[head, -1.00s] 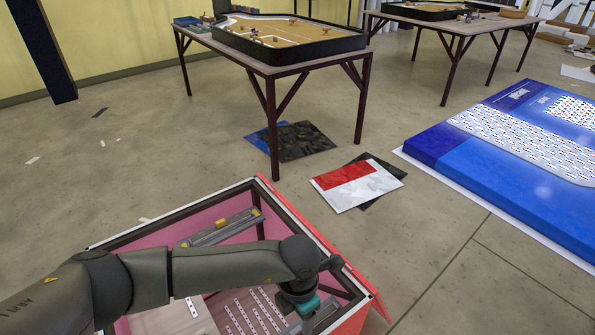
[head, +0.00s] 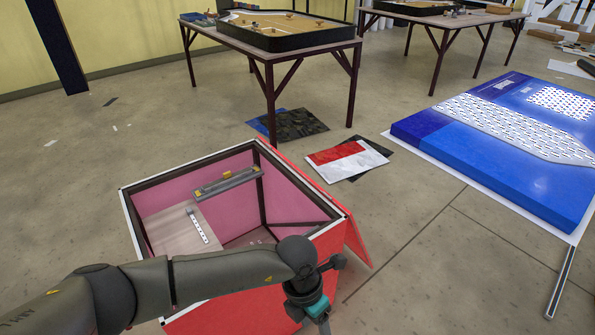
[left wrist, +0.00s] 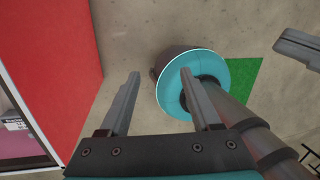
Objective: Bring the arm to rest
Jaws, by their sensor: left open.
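My left arm comes in from the left in the head view and crosses in front of the open red lightbox. Its gripper (head: 318,322) points down at the box's front right, cut by the bottom edge, so its fingertips are hidden there. In the left wrist view the two fingers of my left gripper (left wrist: 160,76) are apart with nothing between them. The red wall of the lightbox (left wrist: 48,60) stands to their left, apart from them.
The lightbox (head: 345,238) is open, with a grey bar (head: 228,184) and a white strip (head: 197,226) inside. A blue panel (head: 490,165) lies at right, beside a dark bar (head: 562,282). A table (head: 270,66) stands behind.

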